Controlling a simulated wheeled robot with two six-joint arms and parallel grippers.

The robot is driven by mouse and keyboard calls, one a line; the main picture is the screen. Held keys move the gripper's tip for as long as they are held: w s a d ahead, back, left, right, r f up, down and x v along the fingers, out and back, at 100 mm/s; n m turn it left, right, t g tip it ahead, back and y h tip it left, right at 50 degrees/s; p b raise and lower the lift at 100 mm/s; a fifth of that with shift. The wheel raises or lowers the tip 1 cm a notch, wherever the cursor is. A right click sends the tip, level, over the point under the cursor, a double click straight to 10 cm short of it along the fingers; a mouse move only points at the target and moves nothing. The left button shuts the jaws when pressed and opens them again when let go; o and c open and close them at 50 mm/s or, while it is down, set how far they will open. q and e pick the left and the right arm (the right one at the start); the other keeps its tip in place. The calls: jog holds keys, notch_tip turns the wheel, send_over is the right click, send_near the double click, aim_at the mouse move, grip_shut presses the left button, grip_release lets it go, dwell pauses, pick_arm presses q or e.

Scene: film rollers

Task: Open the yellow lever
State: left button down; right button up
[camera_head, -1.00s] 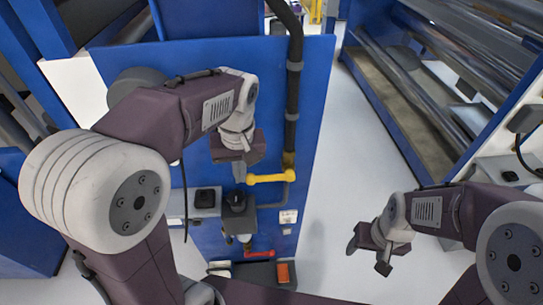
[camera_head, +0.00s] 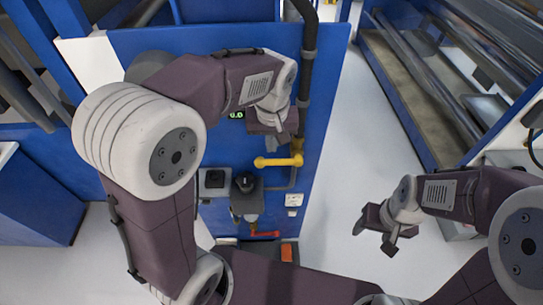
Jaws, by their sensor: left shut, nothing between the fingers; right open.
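The yellow lever (camera_head: 278,161) lies roughly level in the picture on the front of the blue panel, at the lower end of a black pipe. My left gripper (camera_head: 276,146) is shut and empty. It shows just above the middle of the lever, with its fingers pointing down. Whether it touches the lever cannot be told. My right gripper (camera_head: 375,236) is open and empty, low over the pale floor, well to the right of the lever.
The black pipe (camera_head: 308,60) runs down the blue panel (camera_head: 220,145). A red handle (camera_head: 262,234), a black fitting (camera_head: 246,184) and a grey box (camera_head: 213,181) sit lower on it. A roller machine (camera_head: 420,90) stands at right. The floor between is clear.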

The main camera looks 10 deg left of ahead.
aim_at(272, 162)
pick_arm(q)
jog(key=f, duration=0.2)
jog(key=w+f, duration=0.1)
jog(key=f, duration=0.3)
jog(key=shift+w+a+f, duration=0.15)
jog(key=shift+w+a, duration=0.05)
jog(key=shift+w, duration=0.05)
jog(key=shift+f, duration=0.55)
jog(key=shift+f, duration=0.1)
